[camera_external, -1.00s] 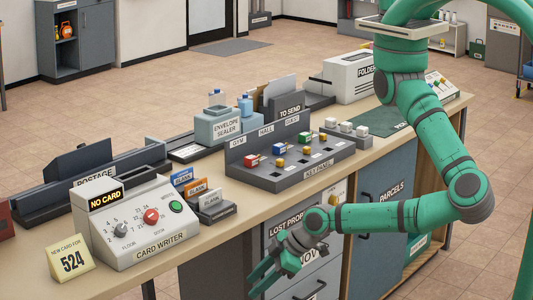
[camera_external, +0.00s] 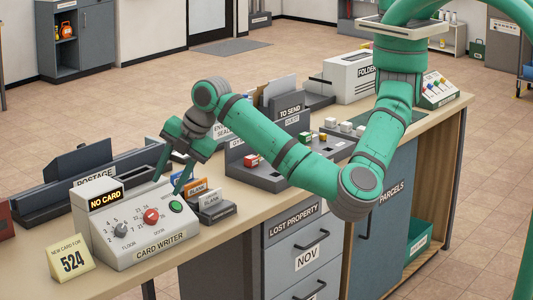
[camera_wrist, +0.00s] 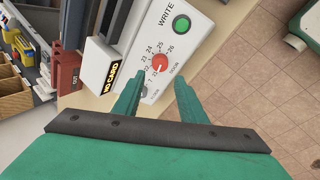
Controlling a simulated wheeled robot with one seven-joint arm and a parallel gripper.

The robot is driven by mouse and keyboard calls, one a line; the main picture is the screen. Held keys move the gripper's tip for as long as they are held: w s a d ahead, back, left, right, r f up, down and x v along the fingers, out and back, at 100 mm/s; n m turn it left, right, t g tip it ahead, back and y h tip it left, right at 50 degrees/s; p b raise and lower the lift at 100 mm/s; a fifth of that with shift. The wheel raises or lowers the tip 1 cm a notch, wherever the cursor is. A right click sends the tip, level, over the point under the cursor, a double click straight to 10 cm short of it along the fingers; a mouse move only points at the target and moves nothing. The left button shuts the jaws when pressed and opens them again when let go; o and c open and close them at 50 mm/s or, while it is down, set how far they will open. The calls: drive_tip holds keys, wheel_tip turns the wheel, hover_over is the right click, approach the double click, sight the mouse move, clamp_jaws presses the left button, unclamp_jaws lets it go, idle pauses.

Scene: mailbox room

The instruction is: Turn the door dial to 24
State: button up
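The card writer (camera_external: 150,232) is a light grey sloped box on the counter, with a lit "NO CARD" display. Its red door dial (camera_external: 151,216) sits among numbers in the twenties, right of the grey floor dial (camera_external: 120,230). In the wrist view the red dial (camera_wrist: 159,62) lies ahead of my fingertips, near the printed 24; its exact setting is too small to read. My gripper (camera_external: 174,174) is above the card writer, tilted downward, its fingers apart. In the wrist view my gripper (camera_wrist: 158,88) is open and empty, one finger each side of the dial's line, not gripping it.
The green write button (camera_wrist: 181,24) is beside the dial. Card holders with blank cards (camera_external: 212,206) stand close to the right. A yellow sign reading 524 (camera_external: 72,260) stands at the left. The key panel (camera_external: 270,175) lies under my forearm.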

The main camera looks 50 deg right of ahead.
sight(153, 213)
drive_tip(key=x, duration=1)
drive_tip(key=shift+a+f, duration=0.1)
drive_tip(key=shift+f, duration=0.15)
drive_tip(key=shift+c, duration=0.4)
drive_tip(key=c, duration=0.7)
